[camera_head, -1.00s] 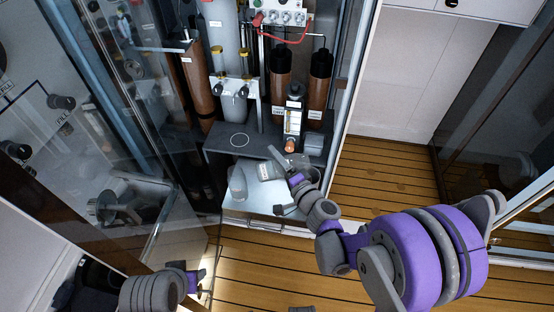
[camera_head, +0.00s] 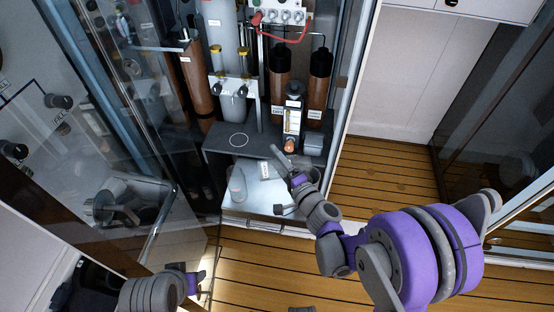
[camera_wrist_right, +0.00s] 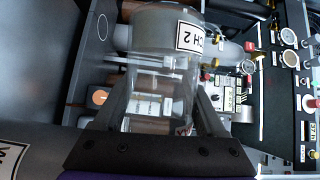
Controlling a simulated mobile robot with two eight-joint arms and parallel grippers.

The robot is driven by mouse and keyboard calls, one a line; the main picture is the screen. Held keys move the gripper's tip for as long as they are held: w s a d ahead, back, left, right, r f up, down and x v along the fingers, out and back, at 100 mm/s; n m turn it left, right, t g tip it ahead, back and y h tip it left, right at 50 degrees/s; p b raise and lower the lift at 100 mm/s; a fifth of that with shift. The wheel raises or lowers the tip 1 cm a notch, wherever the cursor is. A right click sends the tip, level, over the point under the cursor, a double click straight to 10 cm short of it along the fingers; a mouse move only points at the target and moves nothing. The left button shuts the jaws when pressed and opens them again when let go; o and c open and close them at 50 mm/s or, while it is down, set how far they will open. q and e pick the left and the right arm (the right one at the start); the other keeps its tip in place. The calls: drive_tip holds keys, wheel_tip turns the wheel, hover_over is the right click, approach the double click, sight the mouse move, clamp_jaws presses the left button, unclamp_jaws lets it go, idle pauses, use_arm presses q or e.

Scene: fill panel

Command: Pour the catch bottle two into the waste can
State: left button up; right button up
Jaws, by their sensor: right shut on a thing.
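The catch bottle two (camera_wrist_right: 165,85) is a clear bottle with a white label reading "CH 2" in the right wrist view. My right gripper (camera_wrist_right: 163,125) is shut on it, with a finger on either side. In the head view my right gripper (camera_head: 283,183) is over the pale lower shelf, and the held bottle (camera_head: 265,170) shows mostly as its label. A grey surface with a partly cut-off label starting with "W" (camera_wrist_right: 12,158) is at the lower left of the wrist view; I cannot tell if it is the waste can. My left gripper (camera_head: 197,280) is low at the left, its jaws unclear.
Another clear bottle (camera_head: 238,185) stands on the pale shelf (camera_head: 247,205), left of my right gripper. A dark ledge (camera_head: 222,150) with brown cylinders (camera_head: 319,85) and a gauge is behind. A glass panel (camera_head: 130,120) lies to the left. The wooden floor is open at the right.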

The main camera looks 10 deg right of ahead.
drive_tip(key=shift+d+m, duration=0.1)
drive_tip(key=shift+m, duration=0.2)
drive_tip(key=shift+r, duration=0.25)
idle(0.4)
drive_tip(key=shift+d+r+m, duration=0.1)
drive_tip(key=shift+r+m, duration=0.05)
drive_tip(key=shift+m, duration=0.25)
drive_tip(key=shift+a+f+n, duration=0.25)
drive_tip(key=shift+f+n, duration=0.1)
drive_tip(key=shift+n, duration=0.55)
drive_tip(key=shift+r+n+g+p, duration=0.15)
drive_tip(key=shift+n+g+p, duration=0.3)
drive_tip(key=shift+n, duration=0.25)
drive_tip(key=shift+h, duration=0.3)
drive_tip(key=shift+n, duration=0.3)
